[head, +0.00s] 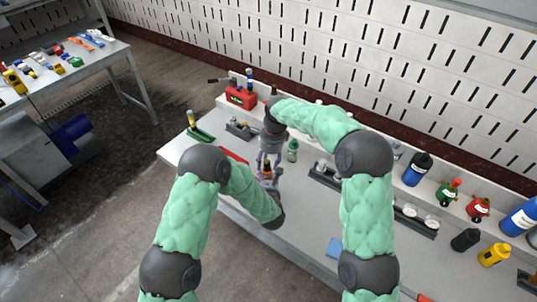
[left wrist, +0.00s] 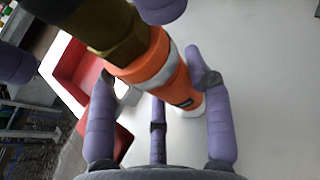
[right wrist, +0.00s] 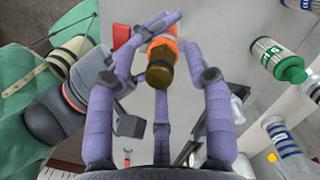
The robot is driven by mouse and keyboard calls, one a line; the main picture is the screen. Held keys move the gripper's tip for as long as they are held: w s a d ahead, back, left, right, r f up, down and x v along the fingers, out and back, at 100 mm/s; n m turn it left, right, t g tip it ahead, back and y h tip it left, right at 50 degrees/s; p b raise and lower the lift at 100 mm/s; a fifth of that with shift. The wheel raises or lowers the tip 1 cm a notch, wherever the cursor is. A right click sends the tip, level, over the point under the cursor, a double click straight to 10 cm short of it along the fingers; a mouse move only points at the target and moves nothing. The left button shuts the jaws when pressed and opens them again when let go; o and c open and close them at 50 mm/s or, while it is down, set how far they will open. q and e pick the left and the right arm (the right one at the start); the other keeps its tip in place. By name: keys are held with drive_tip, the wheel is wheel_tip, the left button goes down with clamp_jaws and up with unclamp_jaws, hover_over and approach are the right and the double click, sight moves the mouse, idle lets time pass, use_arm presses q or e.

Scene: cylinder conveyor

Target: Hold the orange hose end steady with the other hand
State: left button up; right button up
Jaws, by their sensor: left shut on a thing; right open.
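The orange hose end (left wrist: 160,70) with its brass nut (left wrist: 115,35) crosses the left wrist view at a slant. My left gripper (left wrist: 152,82) is shut on it and holds it above the table. In the head view the orange piece (head: 267,171) is small, between the two grippers. My right gripper (head: 267,158) comes down from above it. In the right wrist view the orange piece (right wrist: 163,46), brass nut facing the camera, lies between the open right fingers (right wrist: 160,55). I cannot tell whether they touch it. Purple fingertips also show at the top of the left wrist view.
A red tray (head: 235,156) lies beside the left gripper. A green bottle (head: 292,150) stands close to the right gripper. A red box (head: 241,97) is at the back. Several bottles, including a blue one (head: 417,169), line the right. The near table middle is mostly clear.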

drive_tip(key=shift+f, duration=0.3)
drive_tip(key=shift+a, duration=0.1)
clamp_jaws()
